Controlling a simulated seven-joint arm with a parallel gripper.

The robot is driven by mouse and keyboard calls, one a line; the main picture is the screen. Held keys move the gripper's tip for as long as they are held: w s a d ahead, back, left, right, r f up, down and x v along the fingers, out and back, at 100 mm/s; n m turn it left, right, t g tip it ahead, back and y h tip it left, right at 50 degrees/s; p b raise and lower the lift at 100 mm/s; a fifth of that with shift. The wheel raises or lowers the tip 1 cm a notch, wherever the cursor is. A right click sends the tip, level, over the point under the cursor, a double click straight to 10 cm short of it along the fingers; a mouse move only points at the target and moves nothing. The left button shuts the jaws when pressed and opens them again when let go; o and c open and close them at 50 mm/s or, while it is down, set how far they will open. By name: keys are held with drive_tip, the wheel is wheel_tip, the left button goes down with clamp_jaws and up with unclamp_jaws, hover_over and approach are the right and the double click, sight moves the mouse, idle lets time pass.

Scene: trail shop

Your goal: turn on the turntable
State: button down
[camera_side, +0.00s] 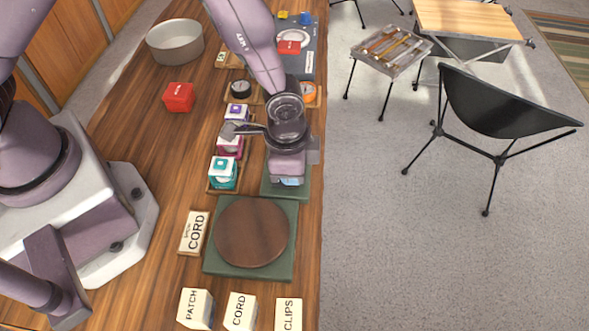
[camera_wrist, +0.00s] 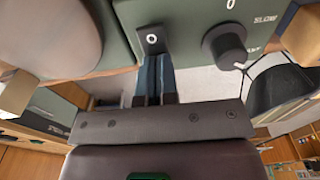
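The turntable is a round brown disc (camera_side: 252,232) on a square green base (camera_side: 213,262); nothing lies on the disc. In the wrist view the disc (camera_wrist: 48,38) fills the top left. In the side view my gripper hides most of the panel (camera_side: 272,190).
A CORD block (camera_side: 194,233) stands left of the turntable; PATCH (camera_side: 195,309), CORD (camera_side: 241,311) and CLIPS (camera_side: 288,314) blocks stand in front. Teal (camera_side: 223,173) and other small boxes line my gripper's left. A red box (camera_side: 178,97) and grey bowl (camera_side: 175,43) are farther back.

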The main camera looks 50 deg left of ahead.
drive_tip(key=shift+s+a+f, duration=0.3)
drive_tip(key=shift+s+a, duration=0.15)
wheel_tip(320, 180, up, 15)
drive_tip(key=shift+w+d+f, duration=0.15)
drive_tip(key=shift+f, duration=0.05)
drive_tip(key=shift+s+a+r+t+h, duration=0.1)
drive_tip(key=shift+s+a+t+h, duration=0.25)
drive_tip(key=shift+s+t+h, duration=0.1)
drive_tip(key=f, duration=0.4)
drive_tip(key=w+d+f, duration=0.1)
drive_tip(key=f, duration=0.9)
drive_tip(key=shift+w+d, duration=0.25)
